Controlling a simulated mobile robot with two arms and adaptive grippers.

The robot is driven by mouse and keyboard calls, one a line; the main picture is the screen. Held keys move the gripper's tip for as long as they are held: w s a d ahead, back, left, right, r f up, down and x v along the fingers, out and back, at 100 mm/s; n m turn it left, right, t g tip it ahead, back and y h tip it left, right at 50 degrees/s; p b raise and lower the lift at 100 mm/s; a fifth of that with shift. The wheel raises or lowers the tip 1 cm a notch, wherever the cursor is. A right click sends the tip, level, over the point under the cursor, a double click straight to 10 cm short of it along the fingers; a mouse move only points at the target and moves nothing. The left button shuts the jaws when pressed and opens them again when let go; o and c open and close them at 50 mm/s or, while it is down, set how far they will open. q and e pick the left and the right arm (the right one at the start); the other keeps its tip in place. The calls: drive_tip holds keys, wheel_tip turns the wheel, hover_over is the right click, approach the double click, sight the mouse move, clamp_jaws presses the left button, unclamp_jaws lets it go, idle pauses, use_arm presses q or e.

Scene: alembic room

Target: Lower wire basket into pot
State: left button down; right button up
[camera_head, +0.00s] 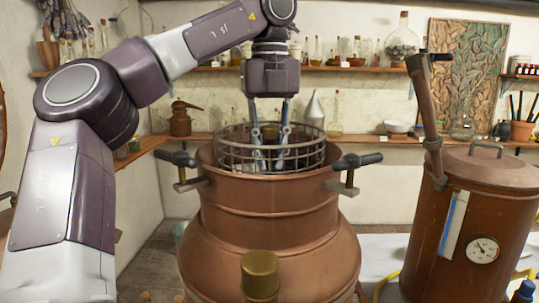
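The wire basket (232,152) is a round grey mesh with a metal rim. It sits upright in the mouth of the copper pot (272,215), its upper part above the pot's rim and its lower part hidden inside. My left gripper (270,160) points straight down into the basket, with its two fingers on either side of a brownish upright piece at the basket's middle. The fingertips are partly hidden by the mesh, so their grip on that piece is unclear. My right gripper is not in view.
The pot has a dark clamp handle (359,161) on the right and another (179,159) on the left. A copper vessel (470,225) with a gauge and upright lever stands at right. A brass knob (260,277) is in the foreground. Shelves of glassware line the back wall.

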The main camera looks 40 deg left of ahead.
use_arm(q)
drive_tip(key=shift+f+b, duration=2.05)
drive_tip(key=shift+f, duration=0.85)
drive_tip(key=shift+f+b, duration=0.75)
drive_tip(key=shift+f, duration=0.05)
drive_tip(key=shift+f, duration=0.2)
drive_tip(key=c, duration=1.6)
unclamp_jaws()
